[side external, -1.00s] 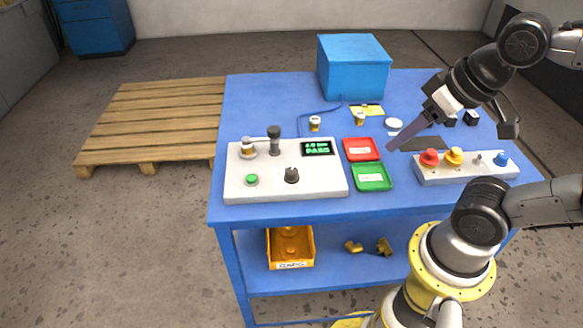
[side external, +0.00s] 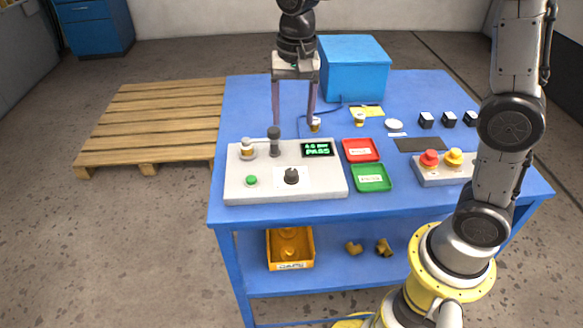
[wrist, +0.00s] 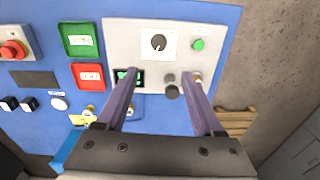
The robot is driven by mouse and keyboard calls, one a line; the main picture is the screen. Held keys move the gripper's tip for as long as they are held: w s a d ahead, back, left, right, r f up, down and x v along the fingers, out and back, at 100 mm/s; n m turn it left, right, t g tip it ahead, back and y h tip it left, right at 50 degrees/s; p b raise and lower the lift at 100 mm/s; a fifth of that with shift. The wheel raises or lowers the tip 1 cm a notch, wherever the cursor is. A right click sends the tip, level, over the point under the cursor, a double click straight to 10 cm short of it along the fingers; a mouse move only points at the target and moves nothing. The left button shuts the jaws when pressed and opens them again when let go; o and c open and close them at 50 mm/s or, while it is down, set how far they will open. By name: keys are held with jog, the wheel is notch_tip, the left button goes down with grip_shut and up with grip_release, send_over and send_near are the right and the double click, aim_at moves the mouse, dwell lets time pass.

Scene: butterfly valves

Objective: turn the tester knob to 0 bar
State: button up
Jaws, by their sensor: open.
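The tester (side external: 240,188) is a light grey box at the front left of the blue table. Its black knob (side external: 291,176) sits on a white dial plate, and it also shows in the wrist view (wrist: 158,42). The green display (side external: 317,149) reads PASS with a bar figure above it, too small to read surely. A green button (side external: 252,180) and a dark upright lever (side external: 274,140) are on the tester, with a valve (side external: 247,149) beside the lever. My gripper (side external: 294,122) is open and empty, pointing down above the tester's back edge, behind the knob and apart from it.
A red tray (side external: 376,144) and a green tray (side external: 384,188) lie right of the tester. A control box with red and yellow buttons (side external: 429,158) stands farther right. A blue box (side external: 354,80) is at the back. Small valves stand behind the tester.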

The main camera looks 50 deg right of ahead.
aim_at(292, 172)
notch_tip(292, 172, down, 16)
jog(key=shift+a+r, duration=0.15)
jog(key=shift+r, duration=0.1)
dwell(0.3)
grip_shut()
dwell(0.4)
